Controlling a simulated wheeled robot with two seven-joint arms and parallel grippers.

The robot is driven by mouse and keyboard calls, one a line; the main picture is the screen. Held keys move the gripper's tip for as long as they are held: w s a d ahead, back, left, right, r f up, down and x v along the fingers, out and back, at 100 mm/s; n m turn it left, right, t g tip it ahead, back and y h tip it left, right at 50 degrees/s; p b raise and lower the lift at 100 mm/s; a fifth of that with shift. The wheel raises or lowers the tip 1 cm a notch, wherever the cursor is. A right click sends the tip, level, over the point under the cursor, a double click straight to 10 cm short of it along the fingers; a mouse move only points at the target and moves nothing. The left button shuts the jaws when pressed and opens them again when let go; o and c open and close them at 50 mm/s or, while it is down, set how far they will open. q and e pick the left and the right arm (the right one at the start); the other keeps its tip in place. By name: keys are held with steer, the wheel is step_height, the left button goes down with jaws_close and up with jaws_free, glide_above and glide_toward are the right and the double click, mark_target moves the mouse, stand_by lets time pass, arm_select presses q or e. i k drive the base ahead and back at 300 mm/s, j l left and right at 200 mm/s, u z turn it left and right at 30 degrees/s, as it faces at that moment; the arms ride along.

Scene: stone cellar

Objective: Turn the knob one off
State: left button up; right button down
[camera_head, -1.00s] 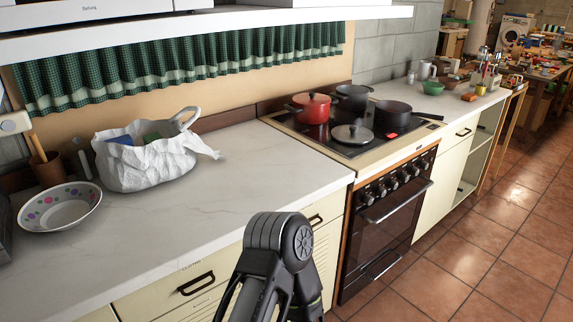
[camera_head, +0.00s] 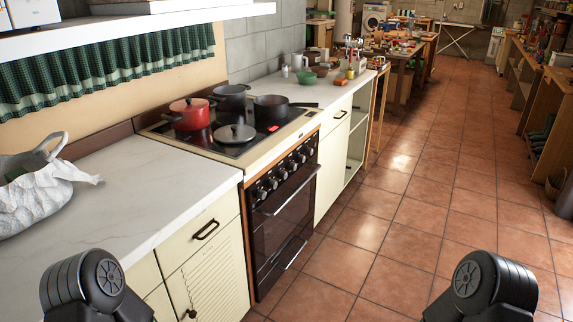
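The stove (camera_head: 283,215) stands left of the picture's middle, built into the counter row. Its front panel carries a row of several dark knobs (camera_head: 281,173) above the oven door. I cannot tell from here which is knob one or how each is set. On the cooktop (camera_head: 214,147) stand a red pot (camera_head: 190,114), a dark pot, a dark pan (camera_head: 271,108) and a lidded pan (camera_head: 235,134). Parts of my two arms show at the bottom left and bottom right, well short of the stove. Neither gripper's fingers are in view.
A white counter (camera_head: 150,185) with a white bag (camera_head: 40,195) lies left of the stove. More counter (camera_head: 318,91) with small items continues beyond it. A shelf overhangs at the upper left. The tiled floor (camera_head: 400,200) to the right is open; wooden shelving (camera_head: 545,110) lines the far right.

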mark_target(260, 195)
steer(key=i+l+u, duration=0.1)
steer(key=i+l, duration=0.15)
steer(key=l, duration=0.15)
steer(key=i+l+u, duration=0.1)
steer(key=i+l, duration=0.15)
steer(key=l, duration=0.2)
steer(key=i+l+u, duration=0.1)
steer(key=l, duration=0.3)
steer(key=i+l+u, duration=0.1)
steer(key=i+l, duration=0.25)
steer(key=l, duration=0.15)
steer(key=i+l, duration=0.15)
steer(key=l, duration=0.3)
steer(key=i+l+u, duration=0.15)
steer(key=l, duration=0.35)
steer(key=i+l+u, duration=0.1)
steer(key=i+l, duration=0.15)
steer(key=l, duration=0.25)
steer(key=i+l+u, duration=0.1)
steer(key=l, duration=0.4)
